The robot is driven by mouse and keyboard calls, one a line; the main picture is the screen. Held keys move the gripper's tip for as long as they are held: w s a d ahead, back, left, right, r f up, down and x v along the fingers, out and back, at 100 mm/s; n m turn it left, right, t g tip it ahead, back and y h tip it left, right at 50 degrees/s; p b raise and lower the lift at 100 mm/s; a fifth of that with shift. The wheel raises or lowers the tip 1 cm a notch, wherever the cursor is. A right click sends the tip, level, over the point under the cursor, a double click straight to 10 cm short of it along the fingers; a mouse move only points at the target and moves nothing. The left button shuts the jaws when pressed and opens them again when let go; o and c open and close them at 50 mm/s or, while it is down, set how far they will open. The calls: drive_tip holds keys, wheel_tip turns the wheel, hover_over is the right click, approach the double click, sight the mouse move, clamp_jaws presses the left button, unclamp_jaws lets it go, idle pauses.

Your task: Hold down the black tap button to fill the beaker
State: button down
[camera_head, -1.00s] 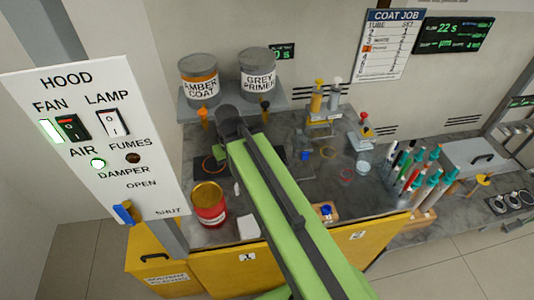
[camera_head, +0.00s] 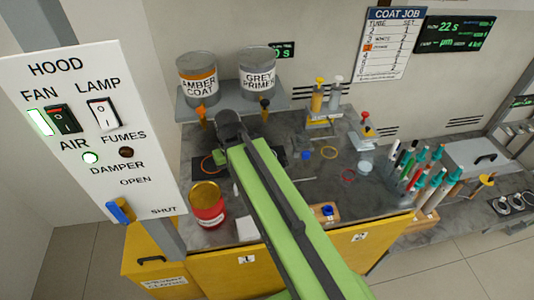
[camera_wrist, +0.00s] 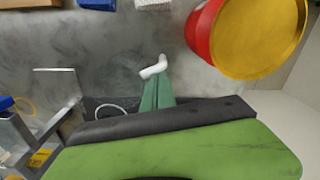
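A dark tap (camera_head: 265,103) hangs under the grey primer can (camera_head: 258,72), and an orange tap (camera_head: 203,113) under the amber coat can (camera_head: 198,78). I cannot make out a black button on either. A small clear round vessel (camera_head: 365,167), perhaps the beaker, stands on the bench to the right. My green arm reaches over the bench and hides my gripper in the head view. In the wrist view my gripper (camera_wrist: 157,92) shows as two teal fingers side by side, close together with nothing visible between them.
A red tin with a yellow top (camera_head: 208,207) and a white block (camera_head: 247,228) stand near the bench front. Pump bottles (camera_head: 325,97), a red-topped device (camera_head: 366,130) and several teal-capped tubes (camera_head: 420,170) stand to the right. The hood panel (camera_head: 92,150) is at left.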

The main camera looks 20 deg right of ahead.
drive_tip(key=shift+f, duration=0.25)
wheel_tip(320, 180, up, 7)
drive_tip(key=p, duration=0.6)
drive_tip(key=shift+p, duration=0.35)
